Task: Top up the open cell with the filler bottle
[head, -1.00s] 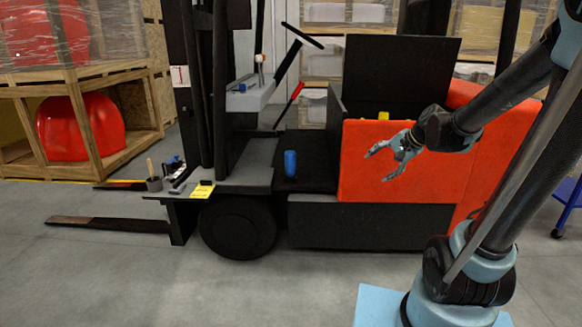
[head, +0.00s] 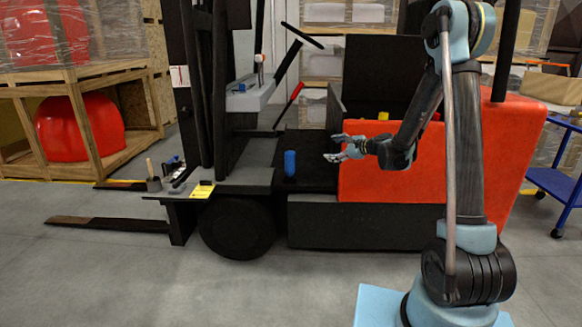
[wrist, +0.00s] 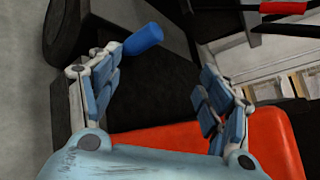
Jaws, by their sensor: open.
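A blue bottle (head: 290,163) stands upright on the dark floor plate of the forklift, left of the orange body. It also shows in the wrist view (wrist: 143,39), beyond the tip of the left finger. My gripper (head: 334,149) is open and empty, to the right of the bottle and a little above it, with its fingers pointing left. In the wrist view my gripper (wrist: 160,75) has its two fingers spread wide, with nothing between them. A raised black cover (head: 402,77) stands over the orange body (head: 395,185). A small yellow thing (head: 383,116) shows by it. No open cell can be made out.
The forklift's steering wheel (head: 303,36) and a red-handled lever (head: 297,92) rise behind the bottle. A grey shelf (head: 250,96) holds small tools. A cup (head: 153,184) and a yellow note (head: 202,191) lie at the front left. A blue cart (head: 555,183) stands right.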

